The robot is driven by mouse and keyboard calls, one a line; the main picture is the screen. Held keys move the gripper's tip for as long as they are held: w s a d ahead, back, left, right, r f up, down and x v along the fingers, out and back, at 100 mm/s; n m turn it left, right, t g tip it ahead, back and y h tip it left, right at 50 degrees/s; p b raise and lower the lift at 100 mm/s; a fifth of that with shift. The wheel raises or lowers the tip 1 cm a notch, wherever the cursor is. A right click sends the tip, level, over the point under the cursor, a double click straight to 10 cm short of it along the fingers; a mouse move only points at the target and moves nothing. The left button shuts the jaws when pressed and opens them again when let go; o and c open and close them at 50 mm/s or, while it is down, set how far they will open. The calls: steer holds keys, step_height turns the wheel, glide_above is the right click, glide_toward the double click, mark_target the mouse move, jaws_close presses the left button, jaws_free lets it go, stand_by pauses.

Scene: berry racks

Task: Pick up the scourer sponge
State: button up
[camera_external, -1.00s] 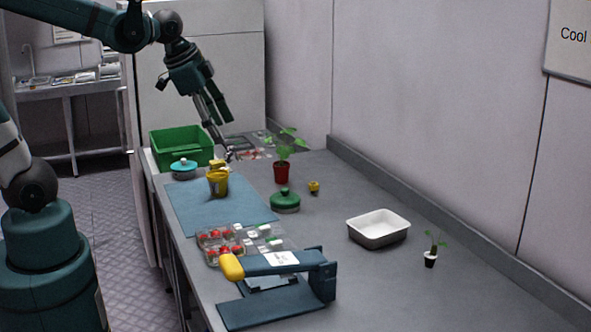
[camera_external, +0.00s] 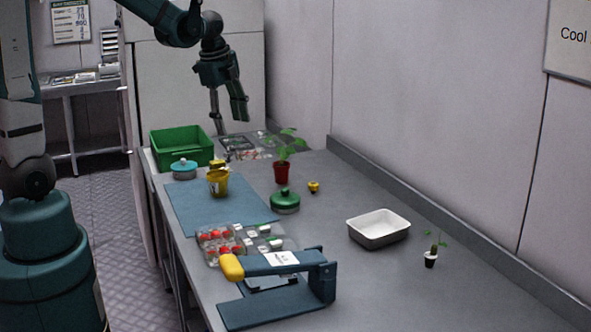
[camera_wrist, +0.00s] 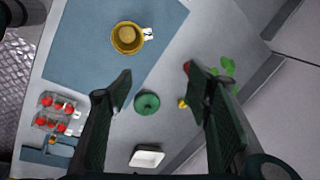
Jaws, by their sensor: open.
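A small yellow block (camera_external: 217,164), which may be the scourer sponge, shows just behind a yellow cup (camera_external: 218,187) on the blue mat (camera_external: 190,207). The cup hides part of it, so I cannot be sure what it is. In the wrist view I see the cup (camera_wrist: 114,39) near the top but cannot make out the sponge. My gripper (camera_external: 231,125) is open and empty, pointing down high above the far part of the counter. In the wrist view its fingers are spread wide (camera_wrist: 158,80).
A green crate (camera_external: 182,150) and a blue-lidded pot (camera_external: 184,170) stand at the far left. A red-potted plant (camera_external: 282,173), green lidded pot (camera_external: 285,203) and small yellow object (camera_external: 314,187) stand right of the mat. Berry punnets (camera_external: 218,243), a sealer (camera_external: 280,295) and a white tray (camera_external: 378,234) are nearer.

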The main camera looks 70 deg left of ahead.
steer(key=w+a+f+m+g+p, duration=0.15)
steer(key=a+f+m, duration=0.35)
steer(key=a, duration=0.7)
steer(key=m+h+p, duration=0.1)
steer(key=m, duration=0.1)
glide_above(217, 161)
steer(key=shift+g, duration=0.45)
steer(key=f, duration=0.7)
steer(key=shift+d+f, duration=0.3)
steer(key=shift+f, duration=0.1)
steer(key=shift+f, duration=1.25)
steer(key=shift+f, duration=0.15)
steer(key=shift+a+f, duration=0.15)
steer(key=shift+f, duration=2.3)
steer(key=c, duration=0.8)
